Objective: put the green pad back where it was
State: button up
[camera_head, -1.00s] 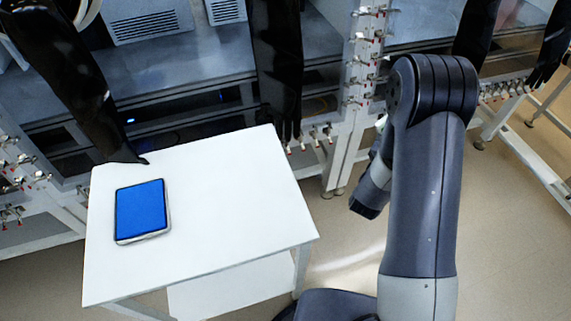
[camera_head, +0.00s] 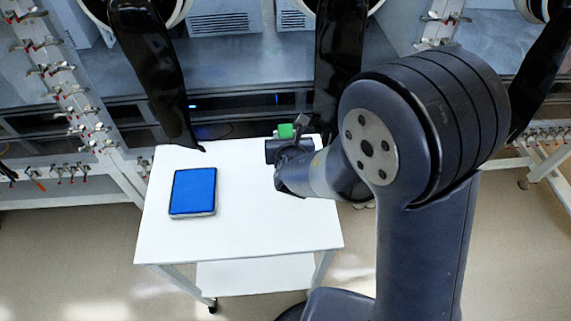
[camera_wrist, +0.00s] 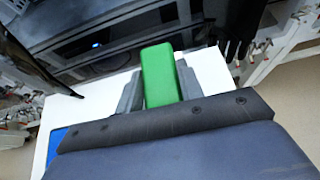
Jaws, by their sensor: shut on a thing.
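The green pad (camera_head: 286,130) is a small green block held at the end of my arm, over the far right part of the white table. In the wrist view the green pad (camera_wrist: 160,74) stands between both fingers of my gripper (camera_wrist: 158,88), which is shut on it. In the head view my gripper (camera_head: 287,143) is partly hidden by my own wrist. A blue pad (camera_head: 194,190) in a pale tray lies flat on the left part of the white table (camera_head: 250,225), apart from my gripper.
Black glovebox gloves (camera_head: 158,70) hang over the table's back edge, one near the left and another (camera_head: 338,65) close behind my gripper. Glovebox frames with knobs (camera_head: 75,90) stand behind. The table's middle and front are clear. A lower shelf (camera_head: 255,275) shows underneath.

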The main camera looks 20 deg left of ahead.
notch_tip(320, 180, down, 10)
jog(key=shift+r+p, duration=0.1)
jog(key=shift+p, duration=0.35)
jog(key=o, duration=1)
jog(key=shift+s, duration=0.15)
jog(key=b+v, duration=0.2)
jog(key=v, duration=0.9)
jog(key=shift+s+r, duration=0.25)
jog(key=shift+s, duration=0.05)
jog(key=shift+d, duration=0.1)
